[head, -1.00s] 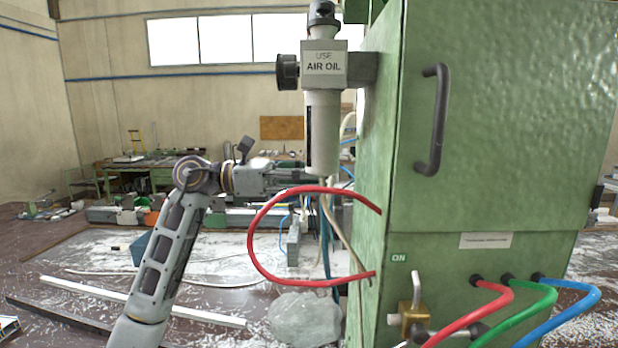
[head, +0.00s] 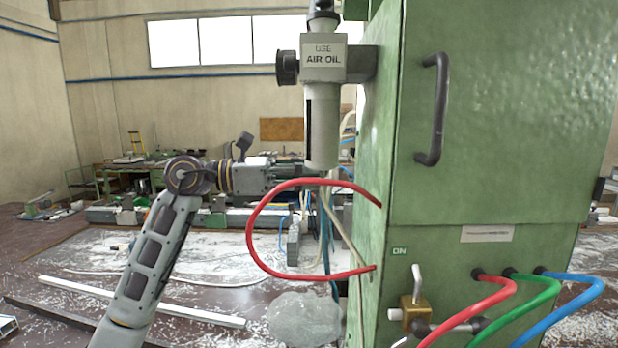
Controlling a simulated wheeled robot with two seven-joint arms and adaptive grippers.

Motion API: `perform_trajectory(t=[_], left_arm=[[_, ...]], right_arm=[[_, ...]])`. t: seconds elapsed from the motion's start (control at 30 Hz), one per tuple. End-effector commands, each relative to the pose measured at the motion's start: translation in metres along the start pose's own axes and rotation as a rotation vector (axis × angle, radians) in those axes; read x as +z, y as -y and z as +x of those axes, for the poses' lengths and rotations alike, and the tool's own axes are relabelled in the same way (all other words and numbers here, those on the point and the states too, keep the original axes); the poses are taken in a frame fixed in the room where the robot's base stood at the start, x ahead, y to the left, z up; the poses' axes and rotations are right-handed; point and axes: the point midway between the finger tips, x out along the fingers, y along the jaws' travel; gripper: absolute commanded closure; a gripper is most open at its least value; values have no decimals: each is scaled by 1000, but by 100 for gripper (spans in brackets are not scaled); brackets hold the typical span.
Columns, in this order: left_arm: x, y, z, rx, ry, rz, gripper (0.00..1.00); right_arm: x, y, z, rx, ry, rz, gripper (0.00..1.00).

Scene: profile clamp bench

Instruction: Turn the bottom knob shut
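A brass valve (head: 415,311) with a silver upright lever (head: 417,280) is low on the green cabinet's front, under a green ON label. A black knob (head: 287,68) sits higher, on the left side of the grey AIR OIL unit (head: 323,62). I cannot tell for certain which part is the bottom knob. My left arm comes in from the lower left and bends right at mid-height. Its far end runs behind the AIR OIL unit's pale bowl (head: 321,130), which hides the fingertips, so their opening does not show. My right gripper is not in view.
The green cabinet (head: 490,130) with a black handle (head: 434,110) fills the right. A red hose (head: 255,235) loops out from its left side. Red, green and blue hoses (head: 535,300) leave its front beside the valve. A clear lump (head: 304,320) lies below.

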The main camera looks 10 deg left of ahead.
Motion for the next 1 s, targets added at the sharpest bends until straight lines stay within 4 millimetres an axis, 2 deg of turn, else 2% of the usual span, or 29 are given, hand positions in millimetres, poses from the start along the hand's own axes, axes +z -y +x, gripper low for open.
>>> perform_trajectory(t=[0.27,0.3,0.47,0.83,1.0], left_arm=[[0,0,0,3,0,0,100],[0,0,0,3,0,0,74],[0,0,0,3,0,0,54],[0,0,-1,2,0,0,54],[0,0,-7,3,0,-1,54]], right_arm=[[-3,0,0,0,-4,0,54],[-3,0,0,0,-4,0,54],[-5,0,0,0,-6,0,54],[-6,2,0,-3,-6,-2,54],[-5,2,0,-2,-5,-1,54]])
